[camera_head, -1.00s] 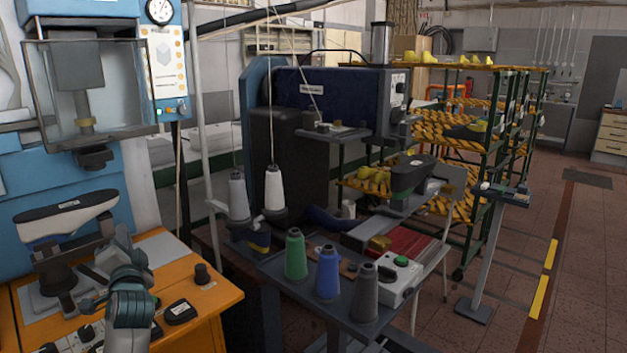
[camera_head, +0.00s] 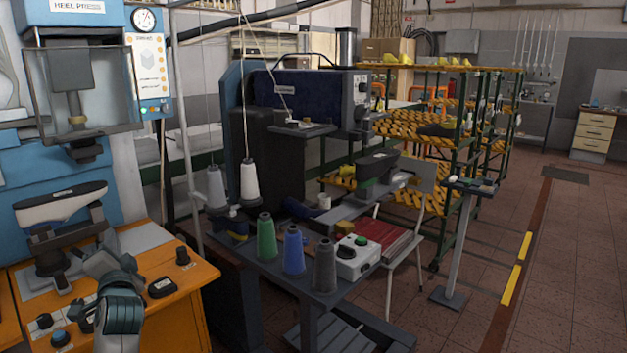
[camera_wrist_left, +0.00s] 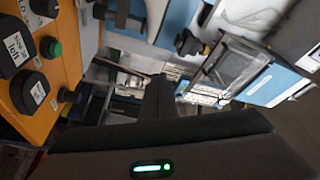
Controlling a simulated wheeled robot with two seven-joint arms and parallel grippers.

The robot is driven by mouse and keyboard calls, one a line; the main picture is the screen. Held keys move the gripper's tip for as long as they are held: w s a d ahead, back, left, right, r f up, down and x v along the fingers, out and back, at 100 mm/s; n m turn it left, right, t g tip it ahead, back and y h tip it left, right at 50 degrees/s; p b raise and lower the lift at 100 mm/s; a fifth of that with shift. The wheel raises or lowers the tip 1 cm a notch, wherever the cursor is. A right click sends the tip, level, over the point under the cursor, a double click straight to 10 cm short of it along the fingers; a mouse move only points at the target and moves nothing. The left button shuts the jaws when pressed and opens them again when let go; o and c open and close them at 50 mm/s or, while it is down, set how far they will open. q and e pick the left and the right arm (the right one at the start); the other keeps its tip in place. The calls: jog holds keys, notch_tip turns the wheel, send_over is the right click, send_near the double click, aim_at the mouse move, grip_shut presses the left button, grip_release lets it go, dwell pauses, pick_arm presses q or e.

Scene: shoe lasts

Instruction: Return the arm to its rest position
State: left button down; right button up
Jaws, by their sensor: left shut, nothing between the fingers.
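My left arm rises from the bottom left in the head view. The left wrist view shows the dark gripper fingers (camera_wrist_left: 160,97) close together with nothing held. I cannot tell from these views how much room lies between the gripper and the press. My right gripper is not in view.
The orange bench (camera_head: 190,272) carries black knobs and buttons near the arm. Thread cones, one green (camera_head: 266,238), stand on a grey table to the right. A pedestal stand (camera_head: 455,245) is farther right. Open tiled floor (camera_head: 550,270) lies at the right.

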pick_arm(q)
jog(key=s+d+f+n+g+h, duration=0.15)
jog(key=s+d+f, duration=0.25)
jog(key=s+f, duration=0.45)
jog(key=s+d+f+g+h, duration=0.35)
jog(key=s+f, duration=0.25)
jog(key=f, duration=0.6)
jog(key=s+d+f+n+g+h, duration=0.1)
jog(key=s+d+f, duration=0.5)
jog(key=f, duration=0.4)
jog(key=s+d+f+n+g+h, duration=0.1)
jog(key=s+d+f+g+h, duration=0.2)
jog(key=s, duration=0.7)
jog(key=s+d+f+g, duration=0.2)
jog(key=s+d+f, duration=0.15)
jog(key=s, duration=0.55)
jog(key=s+d+f+n+g+h, duration=0.1)
jog(key=s+d+f+g+h, duration=0.2)
jog(key=s, duration=0.7)
jog(key=w+d+f+t, duration=0.1)
jog(key=w+d+f, duration=0.15)
jog(key=f, duration=0.55)
jog(key=w+d+f+t, duration=0.1)
jog(key=w+f, duration=0.2)
jog(key=f, duration=0.5)
notch_tip(320, 180, down, 18)
jog(key=s+d+t, duration=0.1)
jog(key=s+d, duration=0.1)
jog(key=shift+s, duration=0.3)
